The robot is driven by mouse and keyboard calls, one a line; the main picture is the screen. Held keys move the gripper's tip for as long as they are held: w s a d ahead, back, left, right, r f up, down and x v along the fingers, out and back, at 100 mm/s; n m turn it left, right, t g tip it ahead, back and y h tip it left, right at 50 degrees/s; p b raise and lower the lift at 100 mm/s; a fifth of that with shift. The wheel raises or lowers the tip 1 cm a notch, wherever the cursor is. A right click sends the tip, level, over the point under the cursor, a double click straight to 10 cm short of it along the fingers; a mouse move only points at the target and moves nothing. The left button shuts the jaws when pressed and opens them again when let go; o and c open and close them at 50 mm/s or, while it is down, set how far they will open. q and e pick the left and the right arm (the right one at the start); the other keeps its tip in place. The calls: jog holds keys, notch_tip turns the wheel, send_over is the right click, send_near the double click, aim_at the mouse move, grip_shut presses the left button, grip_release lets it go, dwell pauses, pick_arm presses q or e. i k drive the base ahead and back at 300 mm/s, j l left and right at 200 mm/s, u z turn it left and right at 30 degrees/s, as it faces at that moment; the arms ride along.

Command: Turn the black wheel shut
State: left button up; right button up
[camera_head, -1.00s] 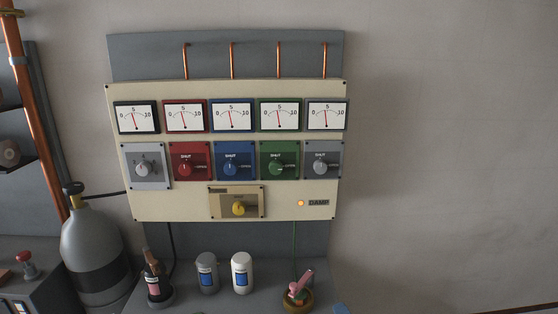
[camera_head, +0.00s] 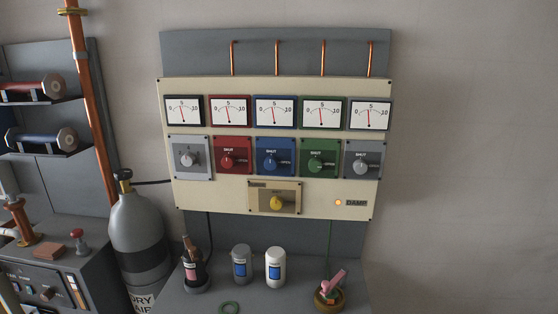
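A small black wheel-like fitting (camera_head: 124,174) sits on top of a grey gas cylinder (camera_head: 137,228) at the left. A thin dark pipe runs right from it to the panel. The cylinder has a dark band and a white label reading "DRY" at its foot, cut by the frame edge. The fitting is too small to tell how it is turned. No other black wheel is clear in view. Neither of my grippers shows.
A cream panel (camera_head: 215,202) with several gauges, knobs and a lit orange lamp (camera_head: 338,202) hangs right of the cylinder. A copper pipe (camera_head: 88,90) rises behind the cylinder.

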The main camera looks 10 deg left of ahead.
aim_at(124, 173)
jog(key=u, duration=1.35)
jog(key=i+j, duration=0.15)
jog(key=j, duration=0.15)
jog(key=i+j+u, duration=0.15)
jog(key=k+j, duration=0.05)
jog(key=j, duration=0.05)
